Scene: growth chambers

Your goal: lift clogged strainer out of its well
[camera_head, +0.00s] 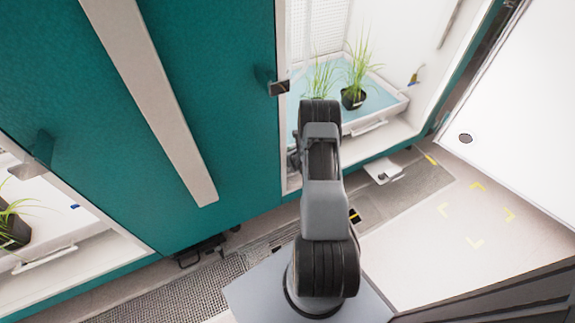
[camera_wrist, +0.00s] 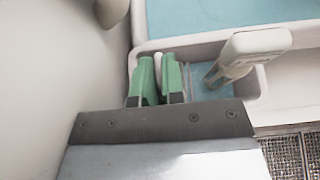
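In the wrist view my gripper (camera_wrist: 159,66) has its two green fingers close together at the left end of a narrow pale well (camera_wrist: 262,84). A thin white upright stem (camera_wrist: 158,62) fills the small gap between them. It looks like the strainer's handle, but the strainer's body is hidden behind the fingers and the gripper's dark plate. Blue liquid or lining shows in the well to the right of the fingers. In the head view my arm hides the gripper and the well.
A beige handle-like piece (camera_wrist: 254,48) leans over the well just right of my fingers. A blue-floored tray (camera_wrist: 225,15) lies beyond. In the head view potted grass (camera_head: 353,97) stands in the open chamber, beside the teal panel (camera_head: 225,90). A metal grating (camera_wrist: 285,155) lies at lower right.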

